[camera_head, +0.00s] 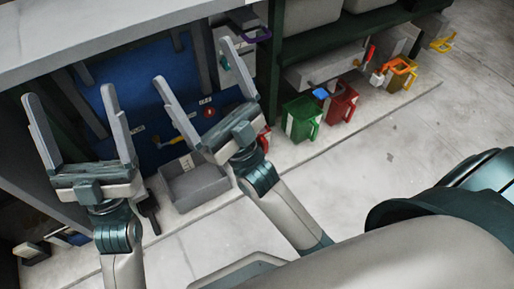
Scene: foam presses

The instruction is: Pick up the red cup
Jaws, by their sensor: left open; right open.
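A red cup (341,103) with a handle stands upright on the pale ledge, right of a green cup (302,117). Another red object (264,139) shows partly behind my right gripper; most of it is hidden, so I cannot tell whether it is a cup. My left gripper (72,95) is open and empty at the left, in front of the blue panel. My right gripper (194,64) is open and empty, left of and apart from both cups.
A grey open bin (196,187) stands below the blue panel (150,75). A yellow-orange cup (401,76) stands further right on the ledge. A grey shelf top (95,35) overhangs at the upper left. The floor (400,150) at the right is clear.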

